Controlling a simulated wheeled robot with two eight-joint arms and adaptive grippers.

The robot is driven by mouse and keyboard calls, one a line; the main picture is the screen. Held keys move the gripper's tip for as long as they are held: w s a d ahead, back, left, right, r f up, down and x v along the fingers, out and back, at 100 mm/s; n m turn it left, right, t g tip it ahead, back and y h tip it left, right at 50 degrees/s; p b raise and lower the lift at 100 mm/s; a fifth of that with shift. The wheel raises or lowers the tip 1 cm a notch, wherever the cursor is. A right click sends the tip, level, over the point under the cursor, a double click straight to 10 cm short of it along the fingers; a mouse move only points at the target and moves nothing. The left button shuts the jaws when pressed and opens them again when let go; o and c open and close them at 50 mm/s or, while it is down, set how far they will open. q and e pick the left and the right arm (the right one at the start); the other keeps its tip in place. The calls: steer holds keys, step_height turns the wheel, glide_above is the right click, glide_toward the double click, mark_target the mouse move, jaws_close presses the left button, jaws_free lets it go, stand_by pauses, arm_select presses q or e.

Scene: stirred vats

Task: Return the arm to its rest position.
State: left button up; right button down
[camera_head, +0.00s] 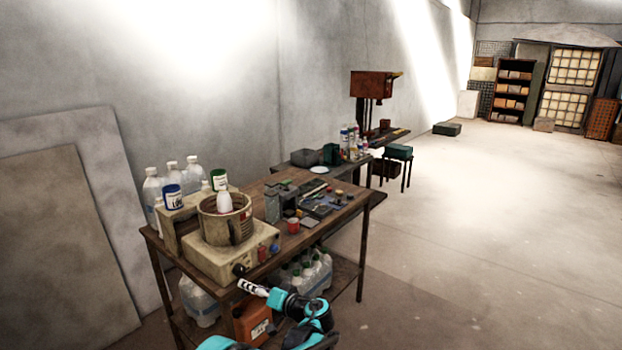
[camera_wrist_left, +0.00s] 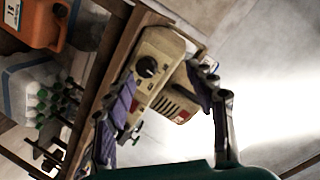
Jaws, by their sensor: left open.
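My left arm comes in at the bottom of the head view, teal and black. My left gripper (camera_head: 254,288) is in front of the workbench (camera_head: 337,222), low by its front edge. In the left wrist view my left gripper (camera_wrist_left: 163,92) is open, its two fingers apart with nothing held between them. Beyond the fingers is the beige stirrer base (camera_wrist_left: 178,103) with a black knob. In the head view the stirrer base (camera_head: 213,262) stands on the bench and carries a brown vat (camera_head: 214,229). A white bottle (camera_head: 225,203) stands up out of the vat. My right gripper is not in view.
Clear bottles (camera_head: 172,174) and labelled tins stand behind the vat. Tools, a jar and a red cup (camera_head: 293,225) lie to its right. Under the bench are water bottles (camera_head: 310,275) and an orange canister (camera_head: 252,321). The floor at right is open.

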arm_select(q)
steer(key=s+a+r+m+g+h, duration=0.1)
steer(key=s+a+r+h, duration=0.2)
steer(key=s, duration=0.6)
steer(key=s+a+r+g+h, duration=0.2)
steer(key=s+h, duration=0.1)
steer(key=s, duration=0.6)
steer(key=s+d+f+h, duration=0.2)
steer(key=s+h, duration=0.1)
steer(key=s, duration=0.7)
steer(key=s+d+f+h, duration=0.2)
steer(key=s+d+h, duration=0.1)
steer(key=s, duration=0.6)
steer(key=shift+s+t, duration=0.3)
steer(key=shift+s, duration=0.1)
steer(key=shift+f, duration=0.1)
